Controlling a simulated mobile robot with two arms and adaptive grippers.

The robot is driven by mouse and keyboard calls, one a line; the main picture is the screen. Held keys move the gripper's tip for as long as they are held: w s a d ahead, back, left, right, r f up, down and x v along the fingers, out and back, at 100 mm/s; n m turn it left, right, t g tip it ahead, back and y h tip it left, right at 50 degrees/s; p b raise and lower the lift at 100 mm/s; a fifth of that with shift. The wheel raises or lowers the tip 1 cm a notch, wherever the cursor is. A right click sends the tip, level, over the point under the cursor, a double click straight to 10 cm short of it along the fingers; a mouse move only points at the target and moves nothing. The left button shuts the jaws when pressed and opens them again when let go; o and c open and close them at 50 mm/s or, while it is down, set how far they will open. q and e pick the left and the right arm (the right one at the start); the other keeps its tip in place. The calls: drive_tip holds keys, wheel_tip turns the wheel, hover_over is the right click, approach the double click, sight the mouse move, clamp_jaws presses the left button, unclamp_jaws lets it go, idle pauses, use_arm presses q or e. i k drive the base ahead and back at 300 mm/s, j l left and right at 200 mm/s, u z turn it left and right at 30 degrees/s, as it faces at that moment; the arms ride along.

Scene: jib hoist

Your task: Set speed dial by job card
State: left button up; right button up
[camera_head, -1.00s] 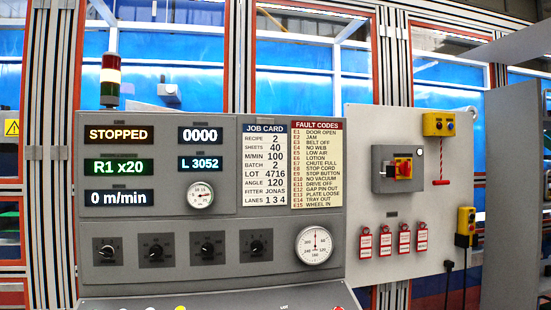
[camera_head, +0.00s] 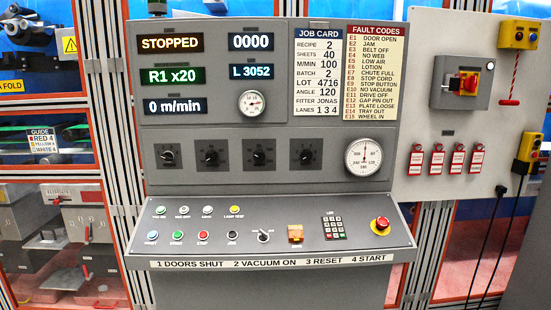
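The job card (camera_head: 319,80) is a white printed sheet on the upright panel. It reads recipe 2, sheets 40, m/min 100, batch 2, lot 4716, angle 120, fitter Jonas, lanes 1 3 4. Below the displays sits a row of black knobs: the far-left knob (camera_head: 168,155), the second knob (camera_head: 211,155), the third knob (camera_head: 259,155) and the right knob (camera_head: 307,154). Their labels are too small to read, so I cannot tell which is the speed dial. The speed display (camera_head: 174,106) reads 0 m/min. Neither of my grippers is in view.
A round white gauge (camera_head: 364,157) is right of the knobs. The sloping desk below carries coloured buttons, a keypad (camera_head: 334,227) and a red stop button (camera_head: 380,225). A fault codes sheet (camera_head: 372,74) and a grey side board (camera_head: 470,150) with red tags are to the right.

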sight(259, 156)
drive_tip(key=i+l+u, duration=0.1)
drive_tip(key=l, duration=0.3)
drive_tip(key=i+l+u, duration=0.1)
drive_tip(key=l, duration=0.3)
drive_tip(key=i+l+u, duration=0.1)
drive_tip(key=i+l, duration=0.15)
drive_tip(key=l, duration=0.15)
drive_tip(key=i+l+u, duration=0.1)
drive_tip(key=l, duration=0.3)
drive_tip(key=i+l+u, duration=0.1)
drive_tip(key=l, duration=0.3)
